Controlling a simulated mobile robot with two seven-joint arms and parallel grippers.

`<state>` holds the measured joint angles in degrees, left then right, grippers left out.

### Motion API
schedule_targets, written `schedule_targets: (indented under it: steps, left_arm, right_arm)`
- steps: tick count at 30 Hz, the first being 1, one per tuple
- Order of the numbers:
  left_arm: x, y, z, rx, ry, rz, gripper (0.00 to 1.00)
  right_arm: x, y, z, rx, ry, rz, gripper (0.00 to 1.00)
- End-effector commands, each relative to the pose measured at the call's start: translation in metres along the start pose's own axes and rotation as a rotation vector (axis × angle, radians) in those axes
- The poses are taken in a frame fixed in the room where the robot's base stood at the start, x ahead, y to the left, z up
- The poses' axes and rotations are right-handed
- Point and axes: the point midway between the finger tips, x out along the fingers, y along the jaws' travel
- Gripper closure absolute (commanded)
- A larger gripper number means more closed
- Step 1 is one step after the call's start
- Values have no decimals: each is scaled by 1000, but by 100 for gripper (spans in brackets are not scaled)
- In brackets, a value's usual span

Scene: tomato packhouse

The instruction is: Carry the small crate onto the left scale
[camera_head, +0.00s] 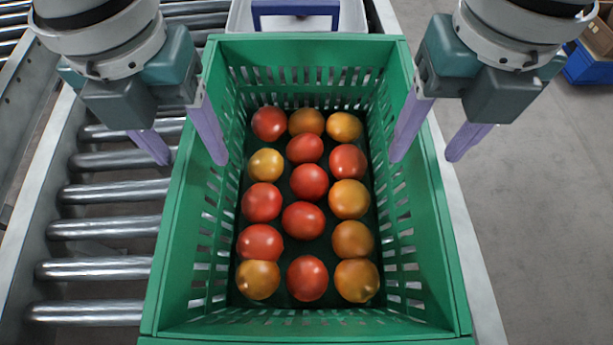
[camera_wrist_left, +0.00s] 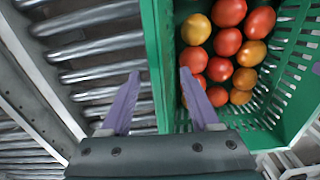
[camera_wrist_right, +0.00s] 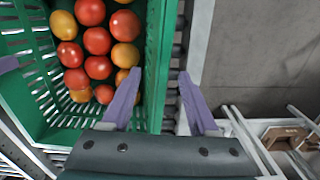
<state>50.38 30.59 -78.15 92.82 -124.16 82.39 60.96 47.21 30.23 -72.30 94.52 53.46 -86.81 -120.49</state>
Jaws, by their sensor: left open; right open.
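A green slatted crate (camera_head: 172,250) holding several red and orange tomatoes (camera_head: 309,182) fills the middle of the head view. My left gripper (camera_head: 186,158) is open at the crate's left wall, one finger on each side of it. In the left wrist view the wall (camera_wrist_left: 158,60) shows between its fingers. My right gripper (camera_head: 423,158) is open in the same way at the right wall, which shows between its fingers in the right wrist view (camera_wrist_right: 158,60). I cannot tell whether any finger touches the crate. No scale can be made out for certain.
A roller conveyor (camera_head: 105,225) runs along the crate's left side. A white tray-like thing with a blue frame (camera_head: 296,8) is just beyond the crate, cut off by the picture edge. Bare floor (camera_head: 545,200) lies to the right, with a blue container (camera_head: 588,66) at the far right.

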Motion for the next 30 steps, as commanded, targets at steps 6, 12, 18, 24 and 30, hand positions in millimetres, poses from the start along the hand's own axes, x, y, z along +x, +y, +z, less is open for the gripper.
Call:
schedule_targets:
  steps: [6, 12, 18, 24, 30]
  left_arm:
    - [6, 0, 0, 1, 1, 0, 38]
    - [6, 0, 0, 1, 1, 0, 40]
    - [6, 0, 0, 0, 0, 0, 62]
    - [6, 0, 0, 0, 0, 0, 85]
    - [6, 0, 0, 0, 0, 0, 100]
  right_arm:
    - [6, 0, 0, -2, 0, 0, 40]
    - [6, 0, 0, -2, 0, 0, 42]
    - [6, 0, 0, -1, 0, 0, 64]
    - [6, 0, 0, -1, 0, 0, 87]
    - [6, 0, 0, -1, 0, -1, 100]
